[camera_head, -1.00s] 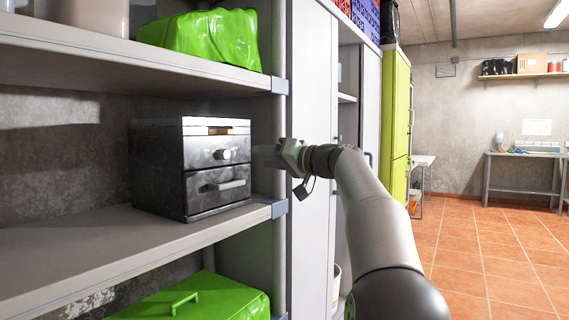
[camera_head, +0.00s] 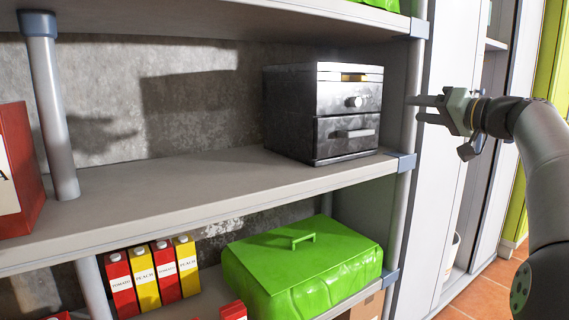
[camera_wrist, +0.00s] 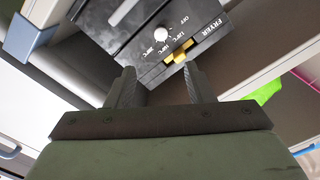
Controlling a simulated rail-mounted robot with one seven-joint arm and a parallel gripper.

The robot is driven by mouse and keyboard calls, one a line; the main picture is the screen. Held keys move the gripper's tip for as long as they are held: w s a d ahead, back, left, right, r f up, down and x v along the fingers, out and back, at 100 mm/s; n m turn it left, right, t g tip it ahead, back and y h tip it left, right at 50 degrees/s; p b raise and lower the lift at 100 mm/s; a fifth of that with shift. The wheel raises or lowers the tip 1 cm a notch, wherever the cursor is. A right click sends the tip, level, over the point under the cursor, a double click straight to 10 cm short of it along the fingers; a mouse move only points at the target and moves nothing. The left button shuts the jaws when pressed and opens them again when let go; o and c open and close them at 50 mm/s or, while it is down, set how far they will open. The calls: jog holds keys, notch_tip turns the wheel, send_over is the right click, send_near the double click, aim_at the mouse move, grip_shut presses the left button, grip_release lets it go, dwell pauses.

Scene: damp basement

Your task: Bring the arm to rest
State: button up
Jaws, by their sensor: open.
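My gripper (camera_head: 428,107) is at the right of the head view, in front of the shelf's right post and a pale locker. It points left toward a black and silver fryer (camera_head: 322,112) and is apart from it. In the wrist view my gripper (camera_wrist: 160,84) shows two separated fingers with nothing between them. The fryer (camera_wrist: 125,25) lies beyond the fingertips there, with its white knob, temperature marks and a yellow part in view. The fryer stands on the middle shelf (camera_head: 180,185), and its lower drawer front with a handle looks closed.
A green lidded case (camera_head: 300,262) and several red and yellow cartons (camera_head: 150,275) are on the lower shelf. A red box (camera_head: 18,170) stands at the far left. A shelf post (camera_head: 408,130) is close to my gripper.

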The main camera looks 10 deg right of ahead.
jog(key=w+a+f+g+p, duration=0.2)
jog(key=a+g+p, duration=0.2)
jog(key=a+p, duration=0.65)
jog(key=s+a+f+g+h+p, duration=0.1)
jog(key=s+a+f+g+p, duration=0.3)
jog(key=a, duration=0.3)
jog(key=s+a+f+g+h+p, duration=0.1)
jog(key=s+a+f+g+p, duration=0.1)
jog(key=s+a+p, duration=0.4)
jog(key=s+a+f+n+g+h+p, duration=0.1)
jog(key=s+a+f+g+h+p, duration=0.1)
jog(key=s+p, duration=0.4)
jog(key=s+a+f+n+g+h+p, duration=0.2)
jog(key=s+p, duration=0.5)
jog(key=s, duration=0.9)
jog(key=shift+a+f+g+h, duration=0.45)
jog(key=shift+g+h, duration=0.05)
jog(key=shift+g, duration=0.4)
